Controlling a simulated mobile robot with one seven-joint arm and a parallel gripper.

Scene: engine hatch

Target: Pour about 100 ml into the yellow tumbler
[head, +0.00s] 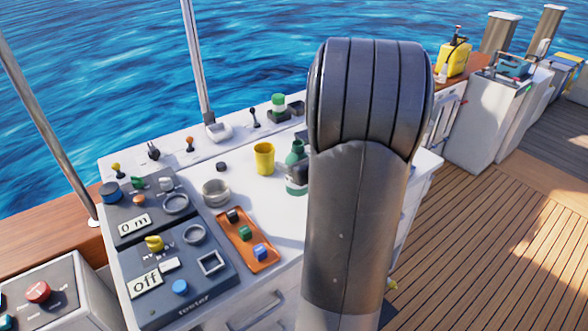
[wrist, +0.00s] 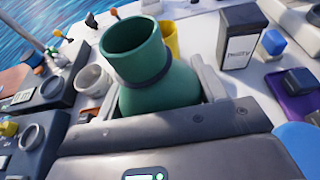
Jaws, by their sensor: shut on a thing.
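The yellow tumbler (head: 263,158) stands upright on the white console top; the wrist view shows part of it behind the bottle (wrist: 171,40). A green bottle (head: 295,158) with an open, wide mouth is just right of the tumbler in the head view. In the wrist view my gripper (wrist: 160,88) has one finger on each side of the bottle's body (wrist: 165,90) and is shut on it. The bottle looks about upright. My arm hides part of it in the head view, and I cannot tell if its base touches the console. The liquid inside is not visible.
A grey-white cup (head: 215,193) stands left of the tumbler. An orange tray (head: 262,262) with small blocks lies in front. Dark control panels (head: 180,275) fill the left side. In the wrist view a labelled dark box (wrist: 240,38) stands right of the bottle.

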